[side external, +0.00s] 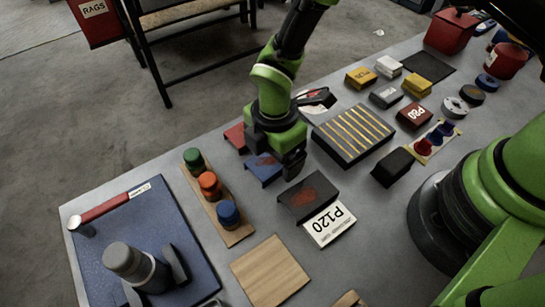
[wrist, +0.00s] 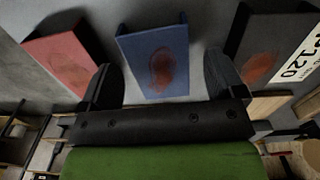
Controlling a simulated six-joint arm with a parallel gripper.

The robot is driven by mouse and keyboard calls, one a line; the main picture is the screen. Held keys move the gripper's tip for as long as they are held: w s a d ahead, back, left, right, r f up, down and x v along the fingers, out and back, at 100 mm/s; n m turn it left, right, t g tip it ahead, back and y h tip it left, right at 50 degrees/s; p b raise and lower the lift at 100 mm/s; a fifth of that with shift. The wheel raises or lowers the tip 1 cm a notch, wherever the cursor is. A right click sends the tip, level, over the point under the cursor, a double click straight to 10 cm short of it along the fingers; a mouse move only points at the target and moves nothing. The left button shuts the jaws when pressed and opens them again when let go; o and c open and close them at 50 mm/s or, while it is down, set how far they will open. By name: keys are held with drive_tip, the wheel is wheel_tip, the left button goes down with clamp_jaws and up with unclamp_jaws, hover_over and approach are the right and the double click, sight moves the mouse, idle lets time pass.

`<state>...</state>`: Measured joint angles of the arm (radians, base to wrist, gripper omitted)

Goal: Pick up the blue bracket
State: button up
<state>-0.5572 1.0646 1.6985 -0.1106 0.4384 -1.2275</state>
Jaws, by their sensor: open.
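The blue bracket (side external: 262,168) lies on the grey bench top, partly hidden by my gripper in the side view. In the wrist view the blue bracket (wrist: 155,62) shows a reddish-brown patch on its face. It sits ahead of and between my two fingers. My gripper (side external: 283,160) is open above it in the side view. In the wrist view my gripper (wrist: 163,85) has its fingers spread, one to each side of the bracket's near end. I cannot tell whether they touch it.
A red bracket (wrist: 65,58) lies left of the blue one and a black bracket (wrist: 262,50) right, both close to the fingers. A P120 block (side external: 330,224), a strip of coloured caps (side external: 236,235) and a slatted black box (side external: 352,158) stand nearby.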

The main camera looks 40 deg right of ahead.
drive_tip(key=shift+f, duration=0.45)
drive_tip(key=shift+c, duration=0.2)
drive_tip(key=c, duration=1.1)
drive_tip(key=shift+r, duration=0.1)
